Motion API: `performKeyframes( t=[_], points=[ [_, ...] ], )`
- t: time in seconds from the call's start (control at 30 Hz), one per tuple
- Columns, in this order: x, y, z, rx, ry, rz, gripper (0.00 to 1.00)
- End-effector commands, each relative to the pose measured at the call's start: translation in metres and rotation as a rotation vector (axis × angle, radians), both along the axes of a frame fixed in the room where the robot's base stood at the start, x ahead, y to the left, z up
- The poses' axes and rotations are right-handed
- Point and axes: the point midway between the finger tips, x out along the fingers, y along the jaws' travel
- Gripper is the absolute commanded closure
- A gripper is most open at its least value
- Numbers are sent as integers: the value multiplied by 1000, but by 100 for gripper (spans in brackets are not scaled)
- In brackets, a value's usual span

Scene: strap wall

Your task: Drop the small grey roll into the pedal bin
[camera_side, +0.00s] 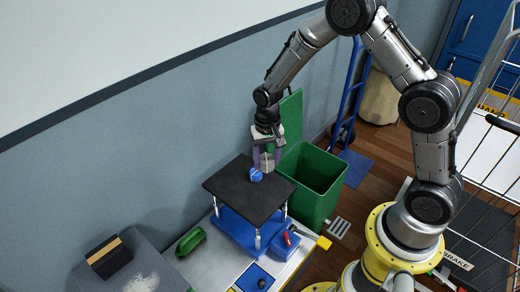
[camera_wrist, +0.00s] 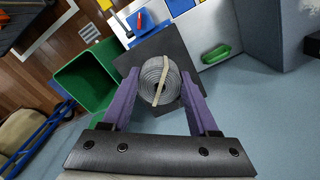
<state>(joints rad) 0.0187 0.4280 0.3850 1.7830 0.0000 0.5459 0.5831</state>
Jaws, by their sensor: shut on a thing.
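The small grey roll (camera_wrist: 150,84) is a coiled grey strap with a beige band across it. My gripper (camera_wrist: 160,88) is shut on it, with a purple finger on each side. In the side view my gripper (camera_side: 265,160) is over the back edge of the black board, and the roll shows only in part between the fingers. The pedal bin (camera_side: 318,172) is green, with its lid (camera_side: 291,116) raised and its top open. It stands just right of my gripper in the side view. In the wrist view the bin (camera_wrist: 72,92) is left of the roll.
The black board (camera_side: 240,195) tops a blue stand on the bench; a small blue object (camera_side: 255,174) lies on it. A green object (camera_side: 190,241) and a red-and-blue one (camera_side: 286,241) are nearby. A blue hand truck (camera_side: 355,100) stands behind the bin.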

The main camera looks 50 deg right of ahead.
Motion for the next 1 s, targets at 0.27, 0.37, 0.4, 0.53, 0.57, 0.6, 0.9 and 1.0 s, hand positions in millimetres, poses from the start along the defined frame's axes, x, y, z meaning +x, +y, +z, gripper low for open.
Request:
performKeyframes(
  t=[0.27, 0.37, 0.4, 0.53, 0.57, 0.6, 0.9, 1.0],
  points=[
    [-6, 8, 26, 0, 0, 436, 93],
    [-11, 8, 26, 0, -1, 526, 93],
    [-12, 8, 26, 0, -1, 552, 93],
    [-14, 8, 26, 0, 0, 597, 93],
    [-14, 8, 26, 0, 0, 602, 93],
    [-14, 8, 26, 0, 0, 605, 93],
    [-17, 8, 26, 0, 0, 601, 93],
    [-4, 8, 33, -1, -4, 599, 93]
  ],
)
